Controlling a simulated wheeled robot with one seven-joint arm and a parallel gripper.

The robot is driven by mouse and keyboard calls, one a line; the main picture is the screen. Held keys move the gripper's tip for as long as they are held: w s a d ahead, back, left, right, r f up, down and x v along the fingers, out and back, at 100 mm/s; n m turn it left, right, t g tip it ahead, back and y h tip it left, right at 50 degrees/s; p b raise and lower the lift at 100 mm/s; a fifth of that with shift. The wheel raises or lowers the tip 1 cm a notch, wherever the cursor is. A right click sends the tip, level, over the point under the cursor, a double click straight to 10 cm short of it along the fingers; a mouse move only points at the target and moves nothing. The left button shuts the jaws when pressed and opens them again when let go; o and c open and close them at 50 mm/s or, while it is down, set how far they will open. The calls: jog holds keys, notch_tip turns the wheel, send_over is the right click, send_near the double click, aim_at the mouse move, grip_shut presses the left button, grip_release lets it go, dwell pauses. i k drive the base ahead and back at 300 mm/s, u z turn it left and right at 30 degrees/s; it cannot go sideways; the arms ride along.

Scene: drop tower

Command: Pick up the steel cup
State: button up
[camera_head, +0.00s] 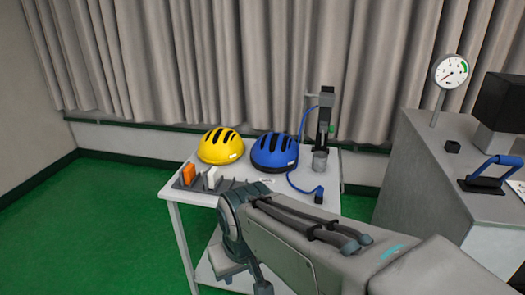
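A small grey metallic cup (320,161) stands upright on the white table (184,193), near its right rear, just below and in front of a dark upright device. It looks like the steel cup. A blue cable hangs to its left. My arm reaches in from the lower right and bends downward in front of the table, covering part of the table's front. The cup is beyond the arm and not covered by it. My gripper's fingers cannot be made out; nothing shows them at the cup.
A yellow helmet (221,147) and a blue helmet (274,152) sit left of the cup. A blue connector (318,194) lies in front of the cup. A grey cabinet (420,190) stands right.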

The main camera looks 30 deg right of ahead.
aim_at(320, 162)
jog(key=i, duration=0.7)
jog(key=z, duration=1.05)
jog(key=i, duration=0.6)
jog(key=z, duration=0.65)
